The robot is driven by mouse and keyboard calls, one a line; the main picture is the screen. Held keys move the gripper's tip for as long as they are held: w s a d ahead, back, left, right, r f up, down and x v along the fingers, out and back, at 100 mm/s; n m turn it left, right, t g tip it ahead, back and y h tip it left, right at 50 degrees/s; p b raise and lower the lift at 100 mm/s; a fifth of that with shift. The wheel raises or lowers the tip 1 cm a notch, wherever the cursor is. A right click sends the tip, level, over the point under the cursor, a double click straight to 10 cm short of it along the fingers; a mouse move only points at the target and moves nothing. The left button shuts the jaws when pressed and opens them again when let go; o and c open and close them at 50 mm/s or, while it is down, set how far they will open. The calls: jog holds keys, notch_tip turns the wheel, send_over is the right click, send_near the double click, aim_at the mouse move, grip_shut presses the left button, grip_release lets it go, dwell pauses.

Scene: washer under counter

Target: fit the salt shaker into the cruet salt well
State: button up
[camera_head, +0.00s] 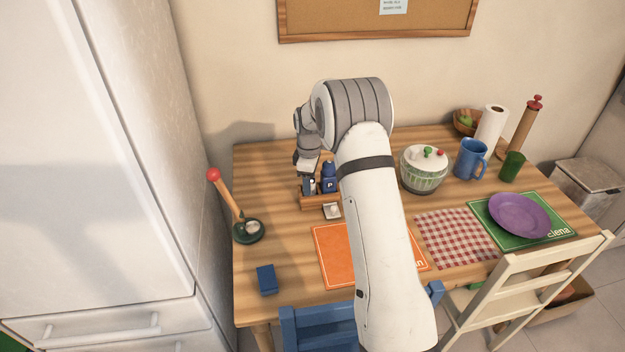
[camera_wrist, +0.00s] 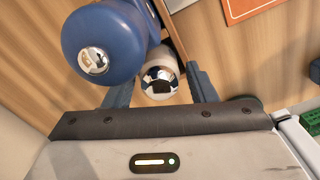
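The salt shaker is pale with a shiny metal cap (camera_wrist: 160,82). In the wrist view it stands between the two fingers of my gripper (camera_wrist: 162,78), which look shut on it; the left finger is partly hidden. In the head view my gripper (camera_head: 308,172) is low over the left part of the wooden cruet (camera_head: 318,203). The cruet's edge also shows in the wrist view (camera_wrist: 174,36). A blue pepper shaker (camera_head: 329,180) marked P stands beside the salt shaker, and is large in the wrist view (camera_wrist: 105,40). The well is hidden, so the shaker's seating cannot be told.
An orange placemat (camera_head: 335,262), a blue block (camera_head: 266,280) and a red-knobbed stick on a green base (camera_head: 248,236) are nearby. A lidded bowl (camera_head: 424,172) and blue mug (camera_head: 470,160) stand right.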

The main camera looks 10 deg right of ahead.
jog(key=shift+o, duration=0.7)
jog(key=shift+r, duration=0.15)
